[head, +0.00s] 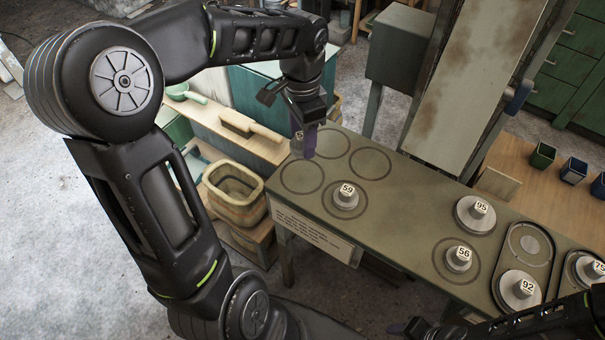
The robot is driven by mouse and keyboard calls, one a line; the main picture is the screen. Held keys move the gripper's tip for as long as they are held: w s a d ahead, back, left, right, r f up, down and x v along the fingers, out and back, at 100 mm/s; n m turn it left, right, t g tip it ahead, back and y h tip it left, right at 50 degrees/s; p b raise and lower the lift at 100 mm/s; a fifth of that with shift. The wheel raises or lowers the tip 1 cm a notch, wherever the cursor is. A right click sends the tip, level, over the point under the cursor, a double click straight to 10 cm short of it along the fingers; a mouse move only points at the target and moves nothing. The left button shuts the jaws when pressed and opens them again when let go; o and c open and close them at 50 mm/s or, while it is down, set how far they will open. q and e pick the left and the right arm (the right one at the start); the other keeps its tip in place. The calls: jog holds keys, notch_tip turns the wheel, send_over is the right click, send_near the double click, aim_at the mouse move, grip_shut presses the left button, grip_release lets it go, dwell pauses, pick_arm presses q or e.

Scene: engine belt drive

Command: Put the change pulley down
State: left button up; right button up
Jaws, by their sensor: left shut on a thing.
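My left gripper (308,145) points down over the far left end of the green bench (408,205). It is shut on a pulley (297,136), of which only a bit of the numbered top shows beside the fingers. I cannot tell whether this pulley touches the bench. Grey numbered pulleys stand on the bench: 59 (346,199) in a ring near the front edge, 56 (459,262), 95 (474,217), 92 (518,292) and 75 (588,272). My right gripper (408,329) is partly cut off at the bottom edge; its jaws are unclear.
Empty marked rings (302,177) lie around the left gripper, with another empty one (371,164) to its right. A tan basket (234,190) and a shelf with a brush (250,127) stand left of the bench. A tall rusty panel (475,85) rises behind it.

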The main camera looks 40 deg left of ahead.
pick_arm(q)
send_over(302, 176)
jog(key=shift+f, duration=3.15)
jog(key=shift+f, duration=1.85)
jog(key=shift+f, duration=0.1)
jog(key=shift+f, duration=0.15)
jog(key=o, duration=1.4)
notch_tip(302, 176, up, 12)
jog(key=shift+r, duration=0.25)
